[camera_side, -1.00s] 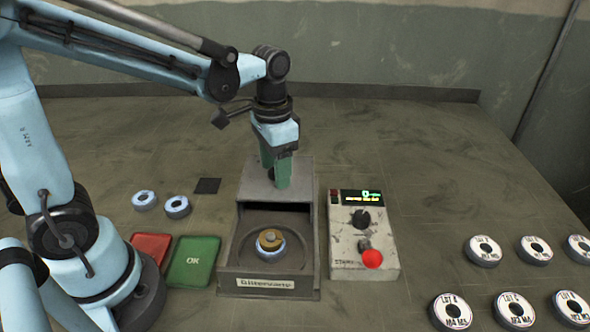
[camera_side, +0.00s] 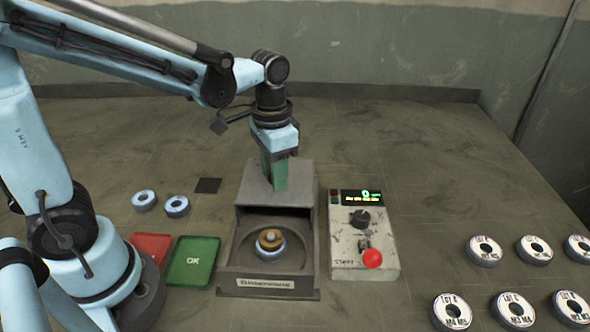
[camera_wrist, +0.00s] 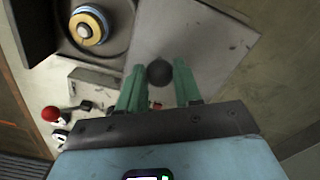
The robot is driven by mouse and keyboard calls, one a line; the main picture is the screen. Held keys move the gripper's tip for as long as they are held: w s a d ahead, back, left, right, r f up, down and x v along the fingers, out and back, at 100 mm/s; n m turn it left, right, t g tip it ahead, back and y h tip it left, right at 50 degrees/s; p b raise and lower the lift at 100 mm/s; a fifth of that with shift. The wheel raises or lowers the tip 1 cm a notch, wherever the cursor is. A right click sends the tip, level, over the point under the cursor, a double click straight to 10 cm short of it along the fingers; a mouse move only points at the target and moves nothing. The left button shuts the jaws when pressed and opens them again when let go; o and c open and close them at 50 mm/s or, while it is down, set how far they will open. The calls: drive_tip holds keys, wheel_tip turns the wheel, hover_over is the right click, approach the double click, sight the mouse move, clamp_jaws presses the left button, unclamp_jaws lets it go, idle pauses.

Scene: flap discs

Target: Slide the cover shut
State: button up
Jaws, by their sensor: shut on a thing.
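The grey sliding cover (camera_side: 300,178) sits back over the rear of the tester box, and the front is uncovered. In the open well (camera_side: 243,248) a blue-rimmed flap disc (camera_side: 271,253) lies under a brass-coloured hub (camera_side: 270,238). My gripper (camera_side: 279,184) is down at the cover's top, its green fingers pointing down. In the wrist view my gripper (camera_wrist: 160,76) has its fingers on either side of the cover's dark round knob (camera_wrist: 159,72), shut on it. The knob is hidden behind the fingers in the side view. The disc also shows in the wrist view (camera_wrist: 104,18).
A control box (camera_side: 345,238) with a dial, a red button and a lit display stands right of the tester. A green OK tray (camera_side: 193,262) and a red tray (camera_side: 152,246) lie left. Two loose discs (camera_side: 177,205) lie behind them. Several labelled discs (camera_side: 485,250) stand at right.

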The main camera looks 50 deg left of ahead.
drive_tip(key=shift+s+d, duration=4.5)
drive_tip(key=shift+d, duration=0.1)
drive_tip(key=o, duration=0.8)
wheel_tip(320, 180, up, 8)
